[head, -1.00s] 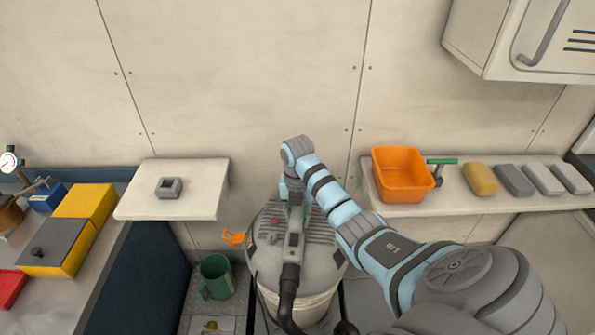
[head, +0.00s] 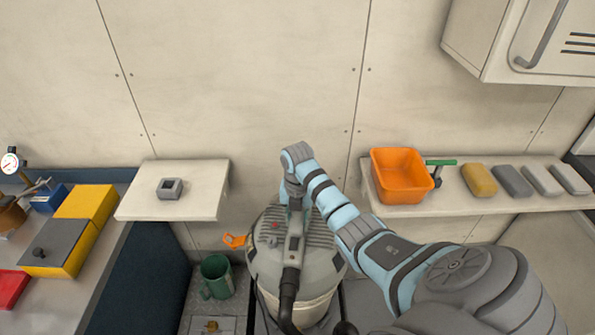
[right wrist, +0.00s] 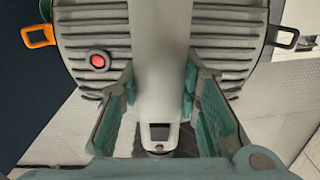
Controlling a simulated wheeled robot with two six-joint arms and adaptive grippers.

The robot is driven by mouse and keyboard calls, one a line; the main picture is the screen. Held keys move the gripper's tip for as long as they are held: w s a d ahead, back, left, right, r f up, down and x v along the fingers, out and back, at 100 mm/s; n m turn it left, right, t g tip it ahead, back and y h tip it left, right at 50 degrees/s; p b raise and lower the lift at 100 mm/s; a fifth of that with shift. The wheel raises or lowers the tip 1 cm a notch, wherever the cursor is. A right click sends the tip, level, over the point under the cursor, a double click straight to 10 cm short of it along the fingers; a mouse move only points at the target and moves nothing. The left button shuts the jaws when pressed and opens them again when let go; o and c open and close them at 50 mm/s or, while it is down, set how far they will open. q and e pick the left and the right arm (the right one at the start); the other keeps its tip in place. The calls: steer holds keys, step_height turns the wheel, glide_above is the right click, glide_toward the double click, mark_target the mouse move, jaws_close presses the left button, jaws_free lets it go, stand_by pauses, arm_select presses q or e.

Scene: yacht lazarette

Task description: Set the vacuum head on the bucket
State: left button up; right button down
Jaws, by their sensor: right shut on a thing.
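The vacuum head (head: 265,262) is a grey ribbed dome with a red button, a top handle and a black hose. It is over the pale bucket (head: 312,306), of which only an upper strip shows below it. I cannot tell whether the rims fully meet. My right gripper (head: 295,212) is shut on the handle from above. In the right wrist view its teal pads flank the handle (right wrist: 160,60), and the red button (right wrist: 98,60) shows beside it. An orange latch (head: 234,240) sticks out on the left. My left gripper is out of view.
A green mug (head: 216,278) stands low, left of the bucket. A small shelf (head: 135,205) holds a grey block. The right shelf (head: 455,203) holds an orange bin (head: 400,178) and several sponge-like blocks. A workbench with yellow boxes is at left.

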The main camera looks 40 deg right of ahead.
steer(key=shift+r, duration=0.15)
steer(key=shift+f+b, duration=0.4)
steer(key=shift+f, duration=0.95)
stand_by(0.8)
steer(key=c, duration=1.3)
jaws_free()
steer(key=shift+o, duration=1)
steer(key=shift+a+r, duration=0.1)
steer(key=shift+s, duration=0.1)
step_height(320, 180, up, 8)
steer(key=shift+f, duration=0.25)
